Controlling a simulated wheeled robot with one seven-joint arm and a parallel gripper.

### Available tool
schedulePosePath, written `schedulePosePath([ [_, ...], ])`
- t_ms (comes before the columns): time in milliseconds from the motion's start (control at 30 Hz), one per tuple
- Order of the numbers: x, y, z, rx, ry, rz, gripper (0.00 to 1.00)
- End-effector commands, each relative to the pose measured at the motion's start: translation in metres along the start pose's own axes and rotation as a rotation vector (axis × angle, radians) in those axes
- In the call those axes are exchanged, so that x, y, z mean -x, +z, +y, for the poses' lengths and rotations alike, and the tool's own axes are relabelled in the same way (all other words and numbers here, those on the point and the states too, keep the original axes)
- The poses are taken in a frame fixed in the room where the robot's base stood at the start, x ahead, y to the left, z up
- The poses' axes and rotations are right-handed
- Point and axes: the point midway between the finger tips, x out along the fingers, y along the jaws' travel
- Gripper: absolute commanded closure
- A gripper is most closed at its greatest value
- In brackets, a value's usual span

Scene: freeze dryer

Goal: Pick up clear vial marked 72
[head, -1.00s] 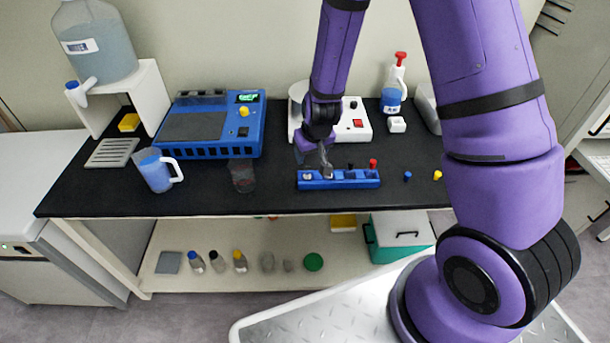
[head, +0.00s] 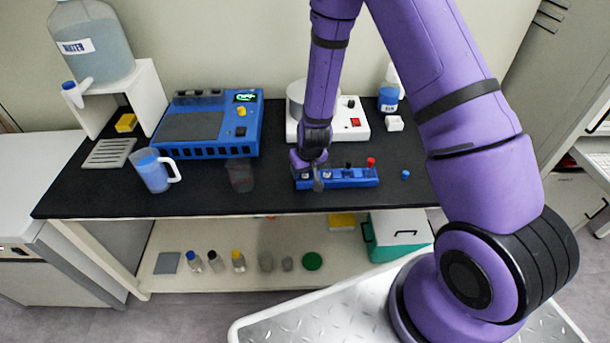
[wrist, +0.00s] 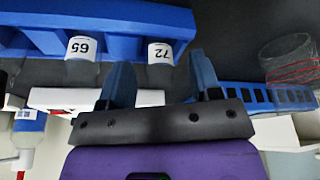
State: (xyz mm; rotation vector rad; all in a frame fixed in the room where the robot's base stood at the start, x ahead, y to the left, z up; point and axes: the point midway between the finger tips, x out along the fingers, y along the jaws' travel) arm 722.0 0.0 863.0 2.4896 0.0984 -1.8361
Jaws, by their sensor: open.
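The clear vial marked 72 (wrist: 160,52) stands in the end of the blue rack (wrist: 130,18) in the wrist view, its white label facing the camera. A similar vial marked 65 (wrist: 81,47) stands beside it. In the head view the blue rack (head: 352,182) lies near the front of the black bench, with my gripper (head: 318,184) at its left part. My gripper (wrist: 163,72) is open and empty in the wrist view. Vial 72 appears between the two blue fingertips; whether they reach around it, I cannot tell.
A clear beaker (head: 240,176) stands left of the rack, and a blue jug (head: 154,170) farther left. A small blue cap (head: 405,174) lies to the right.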

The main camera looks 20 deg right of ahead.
Motion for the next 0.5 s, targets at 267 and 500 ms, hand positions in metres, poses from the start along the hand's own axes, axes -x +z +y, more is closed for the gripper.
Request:
schedulePosePath([
  [267, -0.0016, -0.0001, 0.0001, 0.000, 0.000, 0.000, 0.44],
  [500, -0.0014, -0.0001, 0.0001, 0.000, 0.000, 0.000, 0.94],
])
